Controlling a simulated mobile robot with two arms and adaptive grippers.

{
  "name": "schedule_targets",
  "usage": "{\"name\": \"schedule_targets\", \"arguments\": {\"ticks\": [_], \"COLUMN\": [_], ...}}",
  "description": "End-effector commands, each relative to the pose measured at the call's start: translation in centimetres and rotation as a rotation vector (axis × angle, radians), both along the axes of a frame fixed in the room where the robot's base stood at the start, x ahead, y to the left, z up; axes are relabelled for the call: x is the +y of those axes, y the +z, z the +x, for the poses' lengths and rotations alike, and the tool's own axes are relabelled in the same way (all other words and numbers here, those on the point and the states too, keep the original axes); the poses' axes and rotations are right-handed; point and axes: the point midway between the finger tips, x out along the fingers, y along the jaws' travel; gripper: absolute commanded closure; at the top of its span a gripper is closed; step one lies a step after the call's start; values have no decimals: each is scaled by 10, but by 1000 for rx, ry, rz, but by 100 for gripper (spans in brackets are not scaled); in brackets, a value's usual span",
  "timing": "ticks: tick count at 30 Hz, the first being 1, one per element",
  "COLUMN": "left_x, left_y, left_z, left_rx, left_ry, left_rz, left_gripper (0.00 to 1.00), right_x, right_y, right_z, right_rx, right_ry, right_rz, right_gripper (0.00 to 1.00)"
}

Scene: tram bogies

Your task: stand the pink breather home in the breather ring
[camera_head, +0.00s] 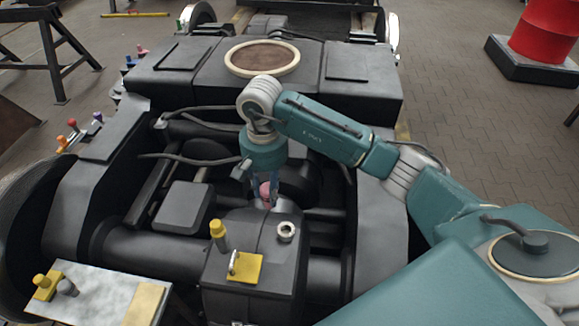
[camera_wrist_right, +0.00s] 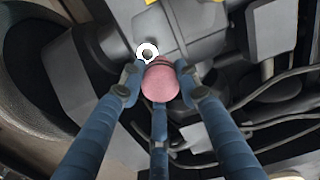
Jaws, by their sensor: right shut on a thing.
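The pink breather (camera_head: 265,190) is held by my right gripper (camera_head: 262,190) behind the dark gearbox housing. In the right wrist view the pink breather (camera_wrist_right: 160,82) shows as a rounded cap between the blue fingers of my right gripper (camera_wrist_right: 158,95), which are shut on it. The breather ring (camera_head: 287,231) is a pale metal ring on top of the housing, in front and to the right of the breather. The ring (camera_wrist_right: 148,52) also shows just beyond the breather in the wrist view. The breather looks apart from the ring. My left gripper is not in view.
The dark housing (camera_head: 225,285) carries a yellow-topped plug (camera_head: 218,232) and a yellow plate (camera_head: 245,267) with a hook-like metal part. A small table (camera_head: 105,290) at lower left holds yellow and grey pieces. Cables and bogie beams surround the arm.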

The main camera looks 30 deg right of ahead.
Motion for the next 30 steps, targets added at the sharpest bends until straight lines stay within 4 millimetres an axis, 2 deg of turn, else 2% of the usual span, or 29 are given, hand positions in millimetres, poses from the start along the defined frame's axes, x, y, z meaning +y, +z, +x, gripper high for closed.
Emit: {"name": "schedule_targets", "arguments": {"ticks": [1, 6, 9, 14, 25, 30], "left_x": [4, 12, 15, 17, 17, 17], "left_y": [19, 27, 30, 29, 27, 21], "left_z": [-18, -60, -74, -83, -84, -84], "left_rx": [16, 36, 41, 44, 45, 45], "left_ry": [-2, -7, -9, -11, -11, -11], "left_rz": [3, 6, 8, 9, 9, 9], "left_gripper": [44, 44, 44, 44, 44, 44], "right_x": [-6, -28, -37, -43, -43, -43], "right_y": [9, -9, -17, -24, -27, -34], "right_z": [-3, -8, -12, -14, -14, -14], "right_rx": [11, 5, 1, -5, -5, -5], "right_ry": [-66, -244, -304, -340, -339, -339], "right_rz": [3, -1, -2, -2, -2, -2], "right_gripper": [96, 96, 96, 96, 96, 96]}}
